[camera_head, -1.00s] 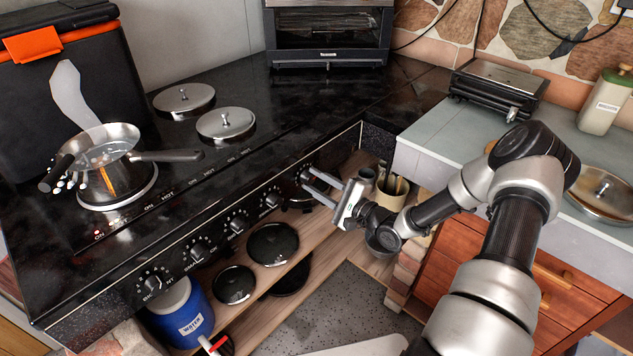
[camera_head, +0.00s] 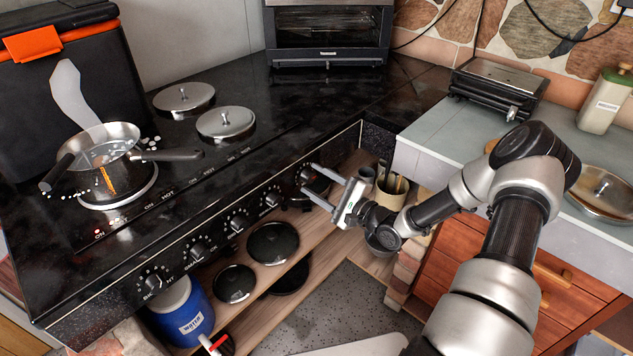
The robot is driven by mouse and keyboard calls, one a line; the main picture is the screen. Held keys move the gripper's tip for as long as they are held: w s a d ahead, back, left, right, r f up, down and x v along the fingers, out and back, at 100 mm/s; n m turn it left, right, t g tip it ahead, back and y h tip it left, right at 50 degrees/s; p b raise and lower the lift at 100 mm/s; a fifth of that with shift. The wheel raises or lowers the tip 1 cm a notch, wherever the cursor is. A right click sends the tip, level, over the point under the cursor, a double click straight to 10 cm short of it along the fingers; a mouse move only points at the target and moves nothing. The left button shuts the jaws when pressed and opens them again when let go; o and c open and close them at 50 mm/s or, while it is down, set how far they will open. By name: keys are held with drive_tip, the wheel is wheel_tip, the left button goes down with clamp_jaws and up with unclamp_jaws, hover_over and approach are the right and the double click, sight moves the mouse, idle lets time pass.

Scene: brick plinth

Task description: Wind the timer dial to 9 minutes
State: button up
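The stove's sloping front panel (camera_head: 216,236) carries a row of black dials with white marks. The dial at its right end (camera_head: 304,175) is the one at my gripper, perhaps the timer; its numbers and pointer are too small to read. My gripper (camera_head: 308,179) reaches in from the right. Its two grey fingers are spread apart, with their tips close to this dial, one above and one below. I cannot tell whether either finger touches it. The other dials, such as the one at the panel's left end (camera_head: 153,280), stand clear of my gripper.
A steel pan (camera_head: 115,140) sits on the left burner, its handle pointing right, with white specks around it. Black lids (camera_head: 273,243) and a blue water jug (camera_head: 182,312) are below the panel. A grey counter (camera_head: 440,130) stands to the right.

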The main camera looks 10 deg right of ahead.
drive_tip(key=p+v, duration=0.1)
drive_tip(key=v, duration=1.6)
drive_tip(key=shift+s+p, duration=0.15)
drive_tip(key=shift+p, duration=0.15)
drive_tip(key=shift+d+r, duration=0.1)
